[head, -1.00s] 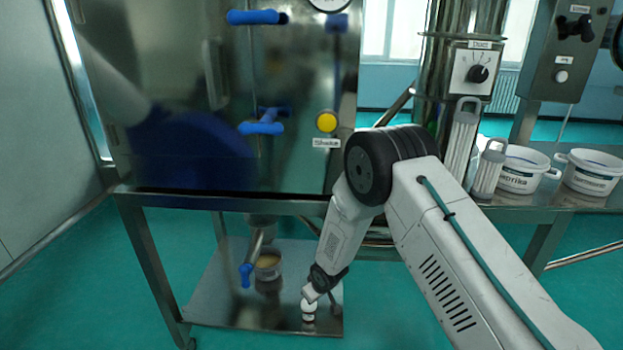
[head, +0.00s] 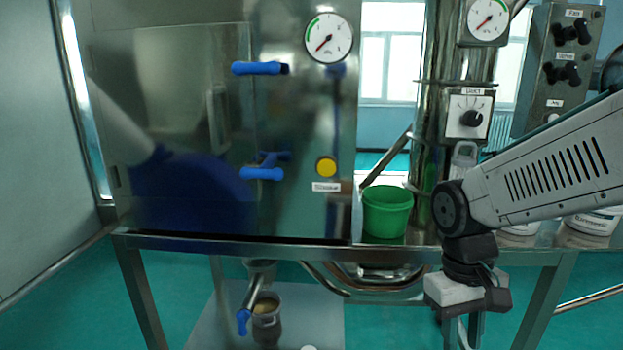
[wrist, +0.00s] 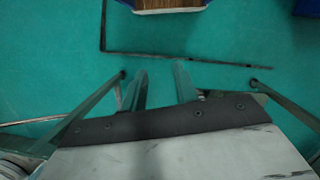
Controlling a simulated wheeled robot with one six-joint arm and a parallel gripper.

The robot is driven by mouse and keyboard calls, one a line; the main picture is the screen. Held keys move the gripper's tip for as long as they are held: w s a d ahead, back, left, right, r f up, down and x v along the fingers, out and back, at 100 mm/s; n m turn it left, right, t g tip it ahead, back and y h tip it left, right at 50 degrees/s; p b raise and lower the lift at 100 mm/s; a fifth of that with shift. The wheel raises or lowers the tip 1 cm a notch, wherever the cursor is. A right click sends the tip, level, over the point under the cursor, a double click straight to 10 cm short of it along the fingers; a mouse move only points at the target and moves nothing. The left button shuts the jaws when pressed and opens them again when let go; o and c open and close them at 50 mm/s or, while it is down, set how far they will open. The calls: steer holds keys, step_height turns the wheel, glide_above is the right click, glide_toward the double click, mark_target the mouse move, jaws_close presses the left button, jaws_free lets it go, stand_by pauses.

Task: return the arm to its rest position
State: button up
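My arm (head: 545,165) reaches in from the right in the head view and bends down at a black joint. My gripper (head: 462,335) hangs from it, pointing down in front of the table's right part; its tips are at or beyond the lower picture edge. In the wrist view, my gripper (wrist: 161,84) shows two fingers standing apart, with only teal floor visible between them. It is open and empty.
A steel cabinet with blue handles (head: 262,173) and a yellow button (head: 326,167) stands left. A green tub (head: 388,212) sits on the table beside the duct. A small pot (head: 266,318) stands on the lower shelf. A brown-filled box (wrist: 170,6) lies beyond the fingers.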

steer(key=s+d+r+m+t, duration=0.2)
steer(key=s+d+r+t, duration=0.1)
steer(key=s+r, duration=0.4)
steer(key=shift+s+d+r+t+y, duration=0.3)
steer(key=shift+s+r+y, duration=0.1)
steer(key=shift+s, duration=1.25)
